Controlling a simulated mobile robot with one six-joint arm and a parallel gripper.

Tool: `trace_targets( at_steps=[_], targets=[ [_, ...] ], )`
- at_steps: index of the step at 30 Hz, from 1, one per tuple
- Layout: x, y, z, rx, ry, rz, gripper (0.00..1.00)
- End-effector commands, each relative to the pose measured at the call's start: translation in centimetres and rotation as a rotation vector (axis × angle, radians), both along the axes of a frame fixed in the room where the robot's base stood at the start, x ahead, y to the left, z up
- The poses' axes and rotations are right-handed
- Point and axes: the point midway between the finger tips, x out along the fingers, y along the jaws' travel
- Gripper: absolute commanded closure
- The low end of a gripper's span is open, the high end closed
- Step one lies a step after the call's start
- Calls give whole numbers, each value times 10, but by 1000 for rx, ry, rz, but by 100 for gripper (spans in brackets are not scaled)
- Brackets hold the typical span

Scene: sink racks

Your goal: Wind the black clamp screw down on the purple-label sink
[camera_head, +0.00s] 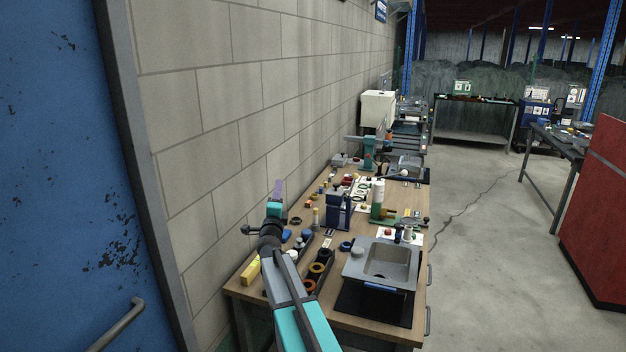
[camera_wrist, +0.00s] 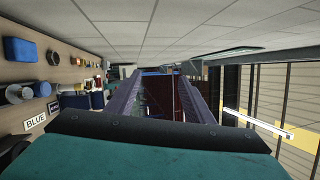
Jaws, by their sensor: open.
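The nearest grey sink (camera_head: 356,268) sits at the front right of the wooden bench, with a blue strip on its front edge. A second grey sink (camera_head: 407,160) shows farther along the bench, too small to read any label colour. I cannot make out a purple label or the black clamp screw in either view. My gripper (camera_head: 277,186) is raised near the wall, over the bench's left side, pointing up and apart from the sinks. In the wrist view my gripper (camera_wrist: 165,82) is open, with its two purple-grey fingers spread and nothing seen between them.
The bench (camera_head: 335,312) is crowded with small parts, a dark blue fixture (camera_head: 338,212) and a green stand (camera_head: 378,212). The block wall (camera_head: 240,125) runs close along its left. Clear floor (camera_head: 490,270) lies right.

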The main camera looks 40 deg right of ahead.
Motion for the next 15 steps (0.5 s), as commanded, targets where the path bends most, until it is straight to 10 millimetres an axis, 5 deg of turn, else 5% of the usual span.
trace_targets(
  at_steps=[8,15],
  targets=[
    [14,115,-90,-206,377,286,52],
    [-9,202,-177,-401,692,536,52]
  ],
)
